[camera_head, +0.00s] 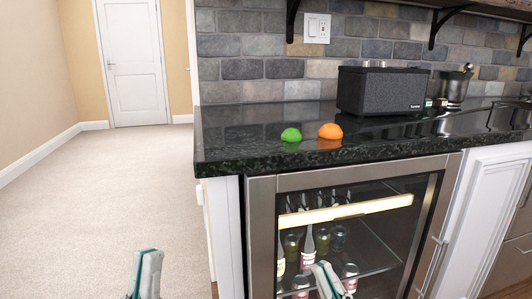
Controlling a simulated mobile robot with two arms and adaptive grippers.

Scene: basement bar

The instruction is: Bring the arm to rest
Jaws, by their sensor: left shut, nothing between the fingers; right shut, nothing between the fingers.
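My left gripper (146,275) shows at the bottom edge, over the carpet left of the counter. It is shut and empty. My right gripper (330,280) shows at the bottom edge in front of the glass-door fridge. It is shut and empty. Both are low in the view, apart from the counter top, and the arms behind them are out of view.
A black stone counter (240,148) holds a green half-round item (291,135), an orange one (330,131), a dark speaker (382,92) and a metal bucket (454,87). The fridge (262,225) below holds bottles. Open carpet (100,190) leads to a white door (132,62).

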